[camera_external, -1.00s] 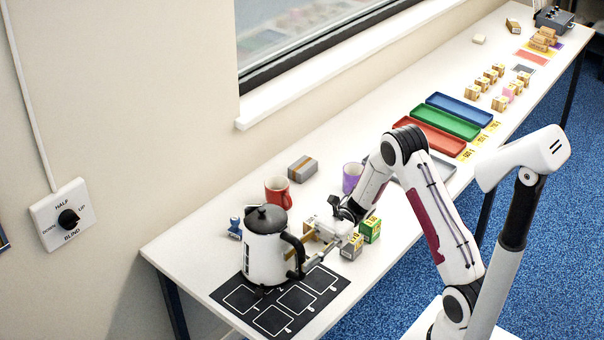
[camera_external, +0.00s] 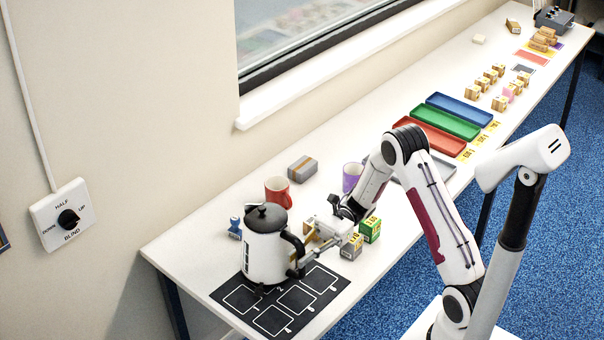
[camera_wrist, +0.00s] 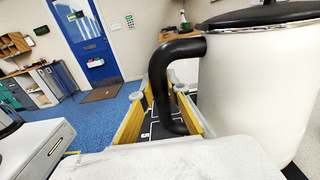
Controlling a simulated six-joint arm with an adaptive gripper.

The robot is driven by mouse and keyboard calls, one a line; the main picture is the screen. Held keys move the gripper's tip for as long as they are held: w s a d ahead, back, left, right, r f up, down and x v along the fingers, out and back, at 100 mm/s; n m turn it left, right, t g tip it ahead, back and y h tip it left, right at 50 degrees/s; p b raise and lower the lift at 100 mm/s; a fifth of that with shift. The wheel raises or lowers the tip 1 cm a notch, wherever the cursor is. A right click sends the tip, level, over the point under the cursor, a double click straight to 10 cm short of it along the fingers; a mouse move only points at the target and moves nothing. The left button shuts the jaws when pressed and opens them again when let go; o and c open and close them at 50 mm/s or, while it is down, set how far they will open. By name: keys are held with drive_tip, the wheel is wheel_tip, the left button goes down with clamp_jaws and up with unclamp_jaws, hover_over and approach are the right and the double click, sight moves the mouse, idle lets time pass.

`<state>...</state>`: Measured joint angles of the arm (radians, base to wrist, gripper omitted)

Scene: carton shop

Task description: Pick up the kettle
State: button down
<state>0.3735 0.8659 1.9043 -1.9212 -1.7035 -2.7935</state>
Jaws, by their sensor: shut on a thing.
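The white kettle (camera_external: 265,255) with a black lid and black handle is upright at the near-left end of the table, over the back of the black mat (camera_external: 325,285). Whether its base touches the surface is hard to tell. My gripper (camera_external: 303,258) reaches it from the right, at the handle. In the wrist view the kettle's white body (camera_wrist: 255,90) fills the right side, and the black handle (camera_wrist: 165,75) comes down between the yellow-edged fingers of my gripper (camera_wrist: 163,115). The fingers are shut on the handle.
A red mug (camera_external: 278,191) and a blue stamp-like object (camera_external: 235,228) stand close by the kettle. A purple mug (camera_external: 352,176), a grey box (camera_external: 302,168) and small cartons (camera_external: 371,229) stand near my gripper. The mat's front part is clear.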

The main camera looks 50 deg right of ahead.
drive_tip(key=shift+r, duration=4.95)
